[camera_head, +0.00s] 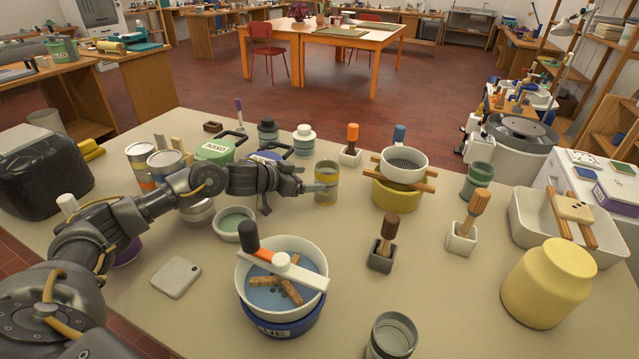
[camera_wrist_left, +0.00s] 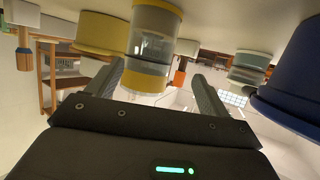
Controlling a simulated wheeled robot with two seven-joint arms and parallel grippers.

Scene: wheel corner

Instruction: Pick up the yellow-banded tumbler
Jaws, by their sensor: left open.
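The yellow-banded tumbler (camera_head: 326,183) stands upright near the middle of the table. It is a greyish see-through cylinder with yellow bands. In the left wrist view, which is upside down, the tumbler (camera_wrist_left: 154,45) is lined up between the two fingers. My left gripper (camera_head: 308,187) is open and reaches in from the left, with its fingertips at the tumbler's near left side. In the wrist view the left gripper (camera_wrist_left: 160,88) has a finger to each side of the tumbler; I cannot tell whether either touches it. My right gripper is not in view.
A yellow bowl (camera_head: 396,195) under a white sieve stands just right of the tumbler. A blue-and-white tub (camera_head: 283,270) stands in front. Two banded cans (camera_head: 167,165) and a green lidded pot (camera_head: 215,150) are to the left. A dark brush holder (camera_head: 381,256) is front right.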

